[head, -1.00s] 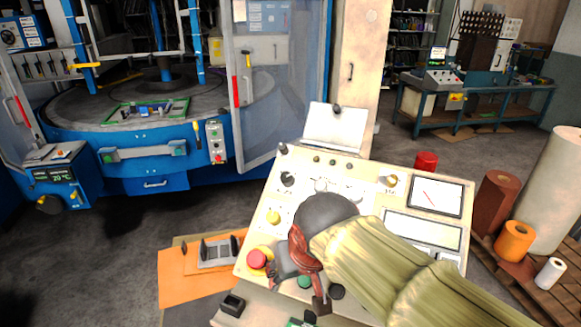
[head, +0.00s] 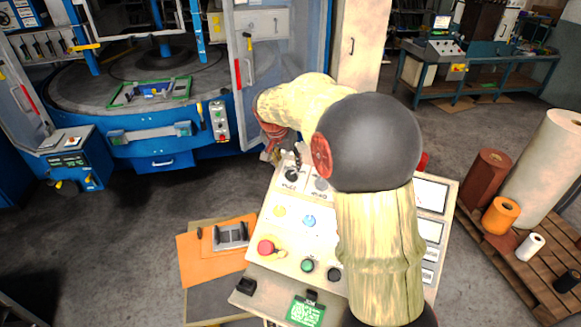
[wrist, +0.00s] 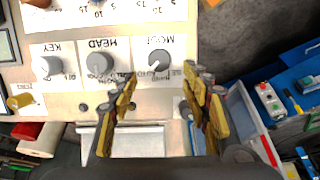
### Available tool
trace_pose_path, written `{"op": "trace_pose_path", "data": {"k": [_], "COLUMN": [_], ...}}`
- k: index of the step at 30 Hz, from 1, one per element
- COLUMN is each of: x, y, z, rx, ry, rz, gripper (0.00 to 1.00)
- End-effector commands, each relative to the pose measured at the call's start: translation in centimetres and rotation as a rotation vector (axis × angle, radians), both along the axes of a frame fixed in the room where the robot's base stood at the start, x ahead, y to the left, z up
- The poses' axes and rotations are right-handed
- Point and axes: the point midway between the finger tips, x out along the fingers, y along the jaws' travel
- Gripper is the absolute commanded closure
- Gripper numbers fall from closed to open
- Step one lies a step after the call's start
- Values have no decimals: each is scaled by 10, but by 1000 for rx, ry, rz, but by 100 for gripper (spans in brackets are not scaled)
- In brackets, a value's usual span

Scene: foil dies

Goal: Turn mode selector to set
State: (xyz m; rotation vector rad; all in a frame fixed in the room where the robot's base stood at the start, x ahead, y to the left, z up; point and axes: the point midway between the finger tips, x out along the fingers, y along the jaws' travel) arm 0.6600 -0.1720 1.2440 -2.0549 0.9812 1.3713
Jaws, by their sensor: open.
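The mode selector is a round grey knob (wrist: 152,61) on a white plate marked MODE, upside down in the wrist view. A pale mark shows on its lower side; the small position words around it are too blurred to read surely. In the head view the mode knob (head: 291,175) is dark, at the panel's upper left corner. My gripper (wrist: 160,76) is open and empty, its yellow-and-black fingertips lying left and right of the knob in the picture. Contact with the knob cannot be told. In the head view the gripper (head: 282,158) is partly hidden by my arm.
The HEAD knob (wrist: 98,63) and KEY switch (wrist: 48,67) sit beside the mode knob on the sloping panel (head: 290,240). The blue machine (head: 180,140) stands beyond. My arm hides much of the panel.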

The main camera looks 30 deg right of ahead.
Motion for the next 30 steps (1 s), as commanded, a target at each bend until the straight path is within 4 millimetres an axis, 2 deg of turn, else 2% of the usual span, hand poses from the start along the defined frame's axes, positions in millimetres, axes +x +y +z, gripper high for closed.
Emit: {"op": "trace_pose_path", "data": {"k": [9,15,26,30], "x": [10,15,17,17], "y": [-13,-20,-22,-22], "z": [-43,-64,-70,-70], "rx": [1,0,1,2], "ry": [5,3,1,1], "rz": [-1,-1,0,0], "gripper": [53,53,53,59]}}
